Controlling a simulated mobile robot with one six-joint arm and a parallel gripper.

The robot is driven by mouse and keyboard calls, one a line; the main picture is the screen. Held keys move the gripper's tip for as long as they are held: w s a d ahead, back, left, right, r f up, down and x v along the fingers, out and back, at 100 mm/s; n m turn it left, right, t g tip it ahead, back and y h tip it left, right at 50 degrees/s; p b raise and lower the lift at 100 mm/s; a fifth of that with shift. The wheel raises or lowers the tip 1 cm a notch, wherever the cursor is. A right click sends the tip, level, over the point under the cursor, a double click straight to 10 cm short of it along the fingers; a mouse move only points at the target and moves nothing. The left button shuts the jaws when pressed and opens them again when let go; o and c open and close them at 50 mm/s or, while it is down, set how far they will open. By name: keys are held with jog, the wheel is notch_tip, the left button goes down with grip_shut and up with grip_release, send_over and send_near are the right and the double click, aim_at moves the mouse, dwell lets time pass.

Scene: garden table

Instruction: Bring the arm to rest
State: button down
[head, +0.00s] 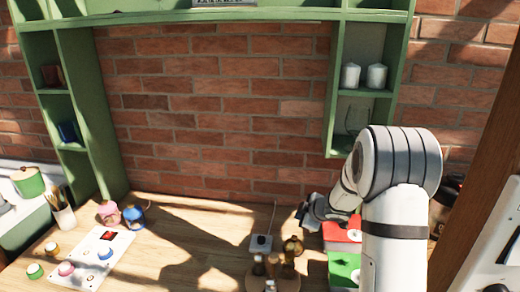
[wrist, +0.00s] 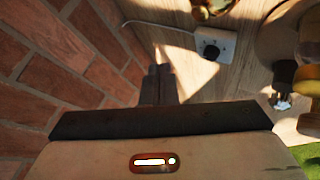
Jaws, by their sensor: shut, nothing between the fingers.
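My arm reaches in from the right of the head view, bent, with my gripper (head: 306,213) over the right part of the table, near the brick wall. In the wrist view the two dark fingers of my gripper (wrist: 157,72) lie together with nothing between them. The wooden table (head: 185,235) below is partly in sun and partly in shadow. In the head view my arm hides part of the table's right side.
A white box with a dark knob (head: 261,243) and brown jars (head: 274,265) stand near my gripper. Red (head: 341,232) and green (head: 343,268) items lie beside my arm. The green shelf (head: 360,93) holds white candles. A white panel (head: 92,258) lies left; the table's middle is mostly clear.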

jog(key=s+d+r+m+h, duration=0.3)
jog(key=s+r+m, duration=0.1)
jog(key=s+r, duration=0.25)
jog(key=s+d+r+m+h, duration=0.25)
jog(key=s+r+m, duration=0.2)
jog(key=r, duration=0.25)
jog(key=s+a+m+g, duration=0.2)
jog(key=s+a+m, duration=0.1)
jog(key=s, duration=1)
jog(key=s+a+m+g+y+b, duration=0.1)
jog(key=s+a+m+g, duration=0.1)
jog(key=s, duration=1.1)
jog(key=a+m, duration=0.1)
jog(key=a, duration=0.1)
jog(key=shift+s+a+g, duration=0.15)
jog(key=shift+a+g, duration=0.25)
jog(key=shift+r+y, duration=0.1)
jog(key=shift+y, duration=0.15)
